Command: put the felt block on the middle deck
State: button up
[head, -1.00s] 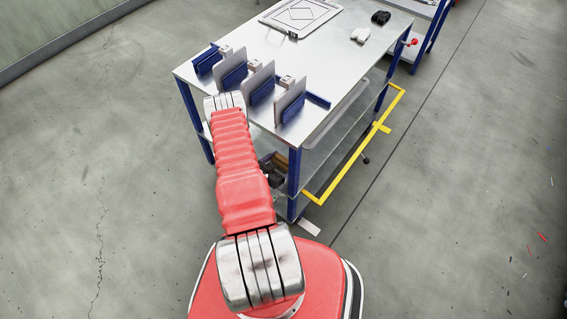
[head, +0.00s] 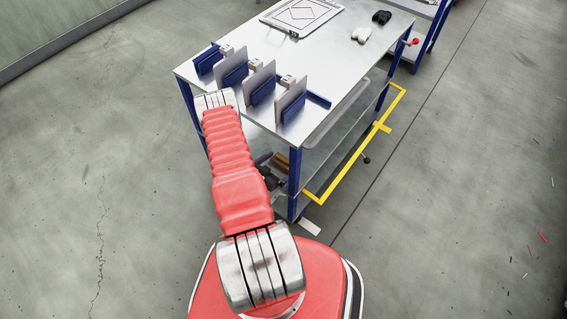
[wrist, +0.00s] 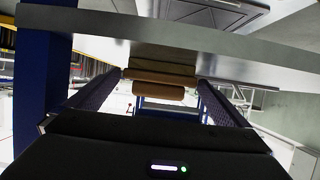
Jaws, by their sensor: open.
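A brown block, which looks like the felt block (head: 282,160), shows at the near end of the cart (head: 300,95), below the tabletop and beside the near blue leg. In the wrist view the brown block (wrist: 158,91) shows ahead, between my two finger lines, with a tan surface just above it. I cannot tell whether the two are one piece. My gripper (wrist: 161,79) is open, with its dark fingers apart on either side of the block and no visible contact. In the head view, my arm partly hides the gripper below the tabletop edge.
Upright grey plates with blue bases (head: 262,82) stand along the tabletop's near left part. A framed board (head: 302,15) lies at the back. A yellow rail (head: 352,160) runs outside the cart's right side. A blue leg (wrist: 42,85) stands close left of my gripper.

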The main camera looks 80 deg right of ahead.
jog(key=v, duration=0.9)
jog(key=shift+r, duration=0.15)
jog(key=shift+a, duration=0.1)
dwell(0.4)
